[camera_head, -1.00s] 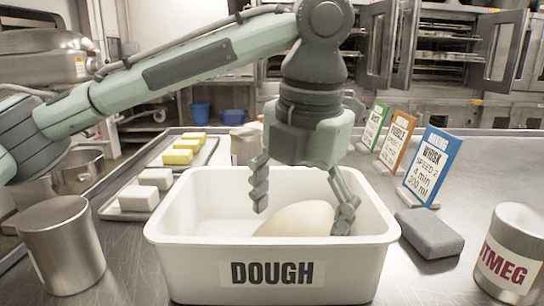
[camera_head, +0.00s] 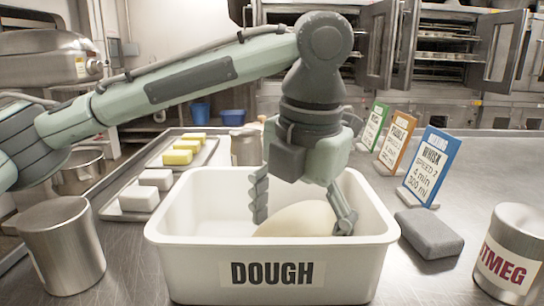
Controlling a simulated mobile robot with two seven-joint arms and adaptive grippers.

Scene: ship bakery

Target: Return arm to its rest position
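My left arm comes in from the left and reaches across the white bin labelled DOUGH (camera_head: 200,262). My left gripper (camera_head: 300,208) points down inside the bin, with its fingers spread wide. A pale, smooth lump of dough (camera_head: 295,222) lies in the bin between and below the fingers. Whether the fingers touch the dough is hard to tell. My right gripper does not show.
Metal canisters stand at the left (camera_head: 62,245) and behind the bin (camera_head: 246,146). Trays of yellow (camera_head: 178,157) and white blocks lie at left. Recipe cards (camera_head: 430,165), a grey block (camera_head: 429,234) and a NUTMEG canister (camera_head: 510,255) are at right.

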